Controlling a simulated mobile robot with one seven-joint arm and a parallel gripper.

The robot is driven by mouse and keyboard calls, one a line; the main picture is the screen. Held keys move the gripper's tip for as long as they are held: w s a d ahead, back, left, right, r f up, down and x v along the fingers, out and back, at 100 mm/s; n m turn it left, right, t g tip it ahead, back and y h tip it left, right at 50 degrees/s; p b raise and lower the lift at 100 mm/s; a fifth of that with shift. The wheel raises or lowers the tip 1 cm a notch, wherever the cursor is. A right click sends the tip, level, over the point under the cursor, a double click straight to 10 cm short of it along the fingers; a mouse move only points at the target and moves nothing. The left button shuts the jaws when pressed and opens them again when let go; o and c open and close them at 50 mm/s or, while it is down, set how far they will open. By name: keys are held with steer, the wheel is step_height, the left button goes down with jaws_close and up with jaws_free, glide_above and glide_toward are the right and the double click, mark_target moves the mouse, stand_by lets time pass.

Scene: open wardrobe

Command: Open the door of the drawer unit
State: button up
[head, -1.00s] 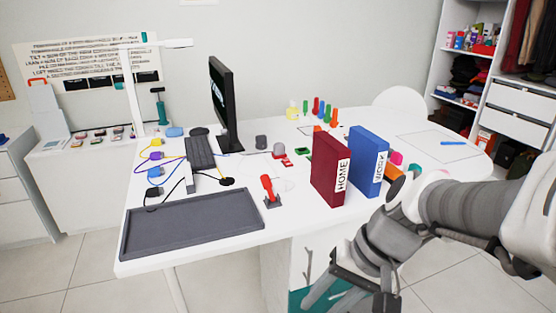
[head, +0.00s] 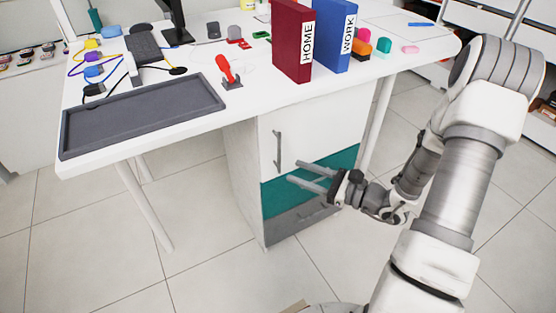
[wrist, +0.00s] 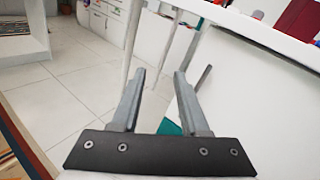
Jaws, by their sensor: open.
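The drawer unit (head: 245,190) stands under the white desk. It has a white door (head: 310,132) on top, a teal drawer (head: 275,198) below it and a grey drawer (head: 285,224) at the bottom. The door looks shut. Its vertical grey handle (head: 278,150) is near its left edge and also shows in the wrist view (wrist: 204,78), just right of the right finger. My gripper (head: 294,172) is open and empty, its fingers pointing left in front of the unit, near the handle's lower end. In the wrist view, the fingertips (wrist: 160,74) are apart with nothing between them.
The desk top (head: 190,115) overhangs the unit. It carries a grey tray (head: 140,115), a red HOME binder (head: 292,40) and a blue WORK binder (head: 334,35). Desk legs (head: 145,205) stand left and right. The tiled floor (head: 100,260) in front is clear.

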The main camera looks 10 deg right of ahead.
mark_target(280, 155)
steer(key=w+d+f+m+t+h+b, duration=0.2)
steer(key=d+f+m+t+h, duration=0.3)
steer(key=f, duration=0.4)
steer(key=shift+m+g+y, duration=0.3)
steer(key=shift+m, duration=0.4)
steer(key=b+x, duration=0.1)
steer(key=x, duration=0.4)
steer(key=b+x, duration=0.1)
steer(key=x, duration=0.5)
steer(key=b+x, duration=0.1)
steer(key=x, duration=0.4)
steer(key=shift+w+d+r+b, duration=0.25)
steer(key=shift+w+b, duration=0.1)
jaws_close()
